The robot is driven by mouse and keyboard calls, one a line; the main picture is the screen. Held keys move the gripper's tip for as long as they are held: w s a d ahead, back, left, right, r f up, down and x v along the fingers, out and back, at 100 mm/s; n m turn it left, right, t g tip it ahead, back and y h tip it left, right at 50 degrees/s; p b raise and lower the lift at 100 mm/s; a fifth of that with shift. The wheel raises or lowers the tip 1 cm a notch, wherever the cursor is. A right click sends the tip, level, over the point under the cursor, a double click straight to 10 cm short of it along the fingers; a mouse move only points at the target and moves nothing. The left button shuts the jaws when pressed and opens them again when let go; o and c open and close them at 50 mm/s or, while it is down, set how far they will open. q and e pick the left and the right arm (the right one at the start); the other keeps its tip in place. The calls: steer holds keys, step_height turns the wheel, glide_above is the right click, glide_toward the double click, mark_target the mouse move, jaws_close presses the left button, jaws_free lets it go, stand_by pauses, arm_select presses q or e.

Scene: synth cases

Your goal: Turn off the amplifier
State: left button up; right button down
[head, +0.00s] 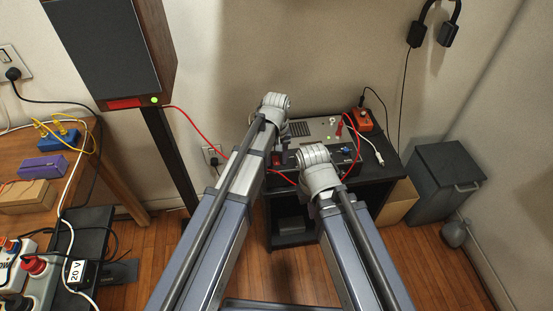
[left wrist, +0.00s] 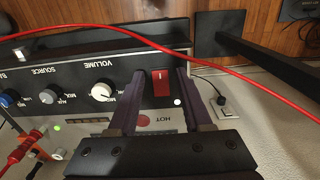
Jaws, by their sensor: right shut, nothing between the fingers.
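The amplifier (head: 323,130) stands on a dark cabinet, with a grey vented top and black front. In the left wrist view its front (left wrist: 65,78) appears upside down, with VOLUME and SOURCE labels, a white volume knob (left wrist: 102,91), other knobs and a red rocker switch (left wrist: 161,83) marked I. My left gripper (left wrist: 160,73) is open, its dark fingers on either side of the switch; whether they touch it I cannot tell. A small pale round spot (left wrist: 177,102) lies beside the switch.
A red cable (left wrist: 225,64) crosses close in the left wrist view.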

arm_select(q)
jaws_close()
steer(key=shift+w, duration=0.1)
steer(key=shift+w+g, duration=0.4)
steer(key=shift+g, duration=0.3)
steer(key=shift+a+r+g+h+b, duration=0.1)
steer(key=shift+g+h+b, duration=0.25)
steer(key=shift+g, duration=0.45)
steer(key=shift+s, duration=0.1)
steer(key=shift+o, duration=0.9)
jaws_free()
